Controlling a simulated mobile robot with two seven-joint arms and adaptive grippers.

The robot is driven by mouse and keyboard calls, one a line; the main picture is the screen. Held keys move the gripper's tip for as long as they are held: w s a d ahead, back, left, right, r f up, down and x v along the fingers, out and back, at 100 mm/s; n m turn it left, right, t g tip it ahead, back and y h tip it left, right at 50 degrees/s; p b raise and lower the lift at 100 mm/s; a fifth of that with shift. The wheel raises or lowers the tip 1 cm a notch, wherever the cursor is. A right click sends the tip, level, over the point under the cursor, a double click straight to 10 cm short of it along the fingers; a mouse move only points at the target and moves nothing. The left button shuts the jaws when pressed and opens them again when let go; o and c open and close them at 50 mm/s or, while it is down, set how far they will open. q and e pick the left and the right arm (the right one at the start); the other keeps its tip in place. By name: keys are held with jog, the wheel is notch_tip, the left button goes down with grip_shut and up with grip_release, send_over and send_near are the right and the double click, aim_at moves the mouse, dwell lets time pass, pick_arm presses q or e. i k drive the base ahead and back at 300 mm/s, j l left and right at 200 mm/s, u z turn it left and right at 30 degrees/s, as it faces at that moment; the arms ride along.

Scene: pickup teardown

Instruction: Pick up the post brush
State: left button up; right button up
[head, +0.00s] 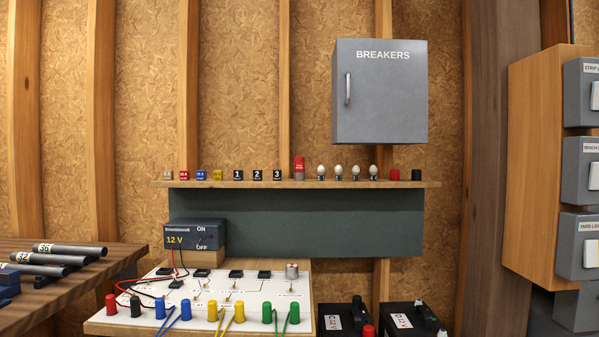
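A red-topped cylinder with a grey lower part (299,168) stands upright on the wooden wall shelf (410,184), between the numbered black blocks and the white bulbs. It has small white lettering that I cannot read clearly. It looks the most like the post brush, but I cannot confirm this. Neither of my grippers is in view.
Small blocks line the shelf's left, bulbs (338,171) and red and black caps its right. Below are a 12 V box (194,235), a wired white board (250,290) and two black batteries (345,316). A grey breaker box (385,100) hangs above. Tubes (70,249) lie left.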

aim_at(298, 173)
jog(key=i+l+z, duration=0.25)
jog(key=l, duration=0.25)
jog(key=i+l+z, duration=0.25)
jog(key=l, duration=0.25)
jog(key=i, duration=0.05)
